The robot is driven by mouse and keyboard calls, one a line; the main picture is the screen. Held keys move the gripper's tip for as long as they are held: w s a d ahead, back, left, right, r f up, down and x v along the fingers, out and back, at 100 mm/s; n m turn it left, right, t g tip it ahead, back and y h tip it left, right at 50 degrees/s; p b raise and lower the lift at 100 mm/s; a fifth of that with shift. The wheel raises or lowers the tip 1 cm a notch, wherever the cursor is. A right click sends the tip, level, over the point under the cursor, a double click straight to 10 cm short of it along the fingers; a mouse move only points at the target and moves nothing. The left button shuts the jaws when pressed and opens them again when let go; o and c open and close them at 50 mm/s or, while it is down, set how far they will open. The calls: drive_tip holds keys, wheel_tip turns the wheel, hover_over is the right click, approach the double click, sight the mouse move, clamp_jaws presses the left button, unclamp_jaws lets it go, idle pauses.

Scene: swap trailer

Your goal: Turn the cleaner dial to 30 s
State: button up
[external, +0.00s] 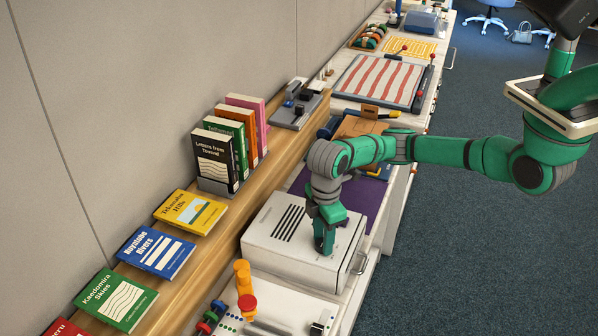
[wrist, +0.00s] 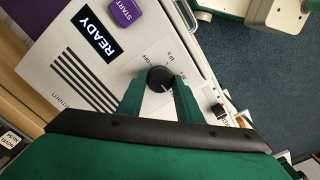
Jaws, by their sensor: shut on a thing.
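The cleaner (external: 282,246) is a white box with black slots on its top, standing on the counter. In the wrist view its white panel (wrist: 118,72) carries a black READY display (wrist: 97,39), a purple START button (wrist: 124,11) and a black dial (wrist: 160,76). My gripper (external: 325,250) points down at the cleaner's top. In the wrist view my gripper (wrist: 160,84) has one green finger on each side of the dial, shut on it. A pale pointer mark shows on the dial's side facing my gripper.
Books stand and lie on the wooden shelf (external: 180,250) left of the cleaner. A purple mat (external: 362,200) lies behind. The floor (external: 460,250) at right is clear.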

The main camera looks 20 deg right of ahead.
drive_tip(key=o, duration=1)
drive_tip(key=shift+o, duration=0.2)
drive_tip(key=shift+r, duration=0.1)
wheel_tip(320, 180, up, 11)
drive_tip(key=shift+f, duration=0.2)
